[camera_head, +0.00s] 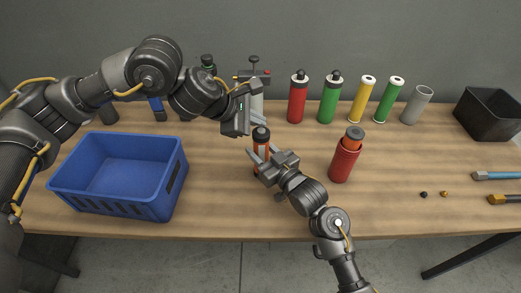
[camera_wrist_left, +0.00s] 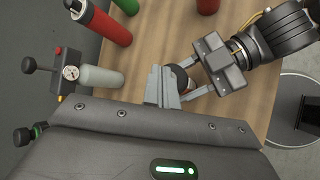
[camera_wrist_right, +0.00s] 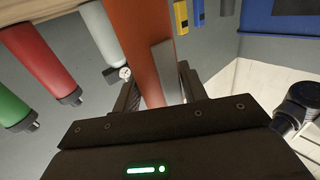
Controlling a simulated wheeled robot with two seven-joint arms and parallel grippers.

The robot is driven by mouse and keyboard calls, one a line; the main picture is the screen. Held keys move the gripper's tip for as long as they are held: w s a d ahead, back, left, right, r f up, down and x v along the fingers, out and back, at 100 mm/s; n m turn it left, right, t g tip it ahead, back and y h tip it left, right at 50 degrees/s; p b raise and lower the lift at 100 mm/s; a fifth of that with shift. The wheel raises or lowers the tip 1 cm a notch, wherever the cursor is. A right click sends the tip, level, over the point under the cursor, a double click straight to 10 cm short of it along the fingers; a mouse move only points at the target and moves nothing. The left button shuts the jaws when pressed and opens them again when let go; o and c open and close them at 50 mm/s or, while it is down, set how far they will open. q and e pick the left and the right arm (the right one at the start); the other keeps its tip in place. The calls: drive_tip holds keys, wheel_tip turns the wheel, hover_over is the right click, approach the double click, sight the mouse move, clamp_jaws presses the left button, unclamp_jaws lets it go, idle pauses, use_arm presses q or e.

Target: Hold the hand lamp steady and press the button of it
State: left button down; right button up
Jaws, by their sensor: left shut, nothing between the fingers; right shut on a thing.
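The hand lamp (camera_head: 261,142), with an orange body and a black top, stands upright over the table in front of the back row. My right gripper (camera_head: 262,156) is shut around its orange body, which fills much of the right wrist view (camera_wrist_right: 140,38). My left gripper (camera_head: 256,119) is shut and empty, with its fingertips close above the lamp's black top. In the left wrist view, the shut fingers (camera_wrist_left: 163,88) are beside the dark lamp top (camera_wrist_left: 181,77) and partly cover it. I cannot tell whether they touch it. The button is not clearly visible.
A blue crate (camera_head: 122,139) is at left. Red (camera_head: 298,100), green (camera_head: 329,103) and other cylinders stand along the back. A red cup holding an orange-topped cylinder (camera_head: 344,160) is right of the lamp. A dark bin (camera_head: 488,114) and tools are at far right.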

sight(257, 133)
use_arm(q)
drive_tip(key=shift+f, duration=0.2)
idle(0.4)
drive_tip(key=shift+f, duration=0.25)
drive_tip(key=shift+f, duration=0.15)
idle(0.4)
drive_tip(key=shift+r, duration=0.6)
drive_tip(key=shift+r, duration=3)
use_arm(e)
drive_tip(key=o, duration=1.2)
